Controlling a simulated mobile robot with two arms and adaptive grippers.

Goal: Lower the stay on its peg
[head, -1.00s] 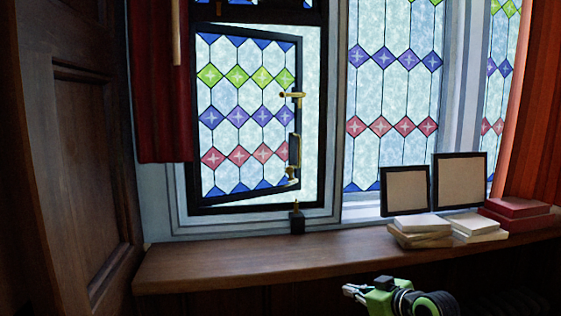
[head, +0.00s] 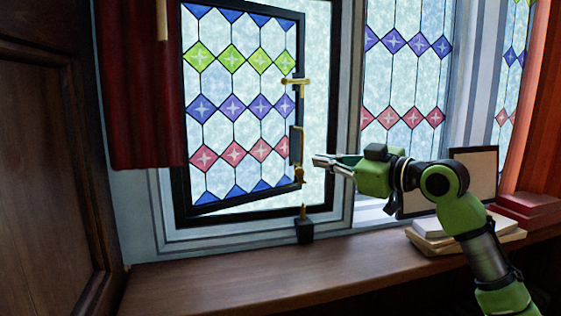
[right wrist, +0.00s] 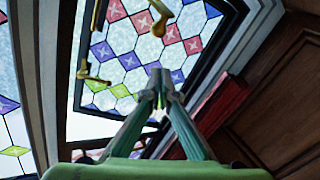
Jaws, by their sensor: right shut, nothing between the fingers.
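The casement window (head: 188,120) stands ajar, with coloured diamonds in its glass. The brass stay (head: 300,175) shows at its lower right edge, beside a dark plate, and looks upright. A brass peg (head: 303,211) stands on a black block (head: 304,230) at the bottom of the window frame, below and apart from the stay. My right gripper (head: 318,160) is shut and empty, just right of the stay in the head view. In the right wrist view its fingertips (right wrist: 158,82) meet in front of the glass, with brass fittings (right wrist: 160,18) beyond. My left gripper is out of view.
A brass window handle (head: 296,82) sits higher on the casement edge. The wooden sill (head: 230,283) is clear at left. Books (head: 440,243), a red box (head: 530,205) and a picture frame (head: 484,165) stand at right, partly behind my arm. A red curtain (head: 135,90) hangs left.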

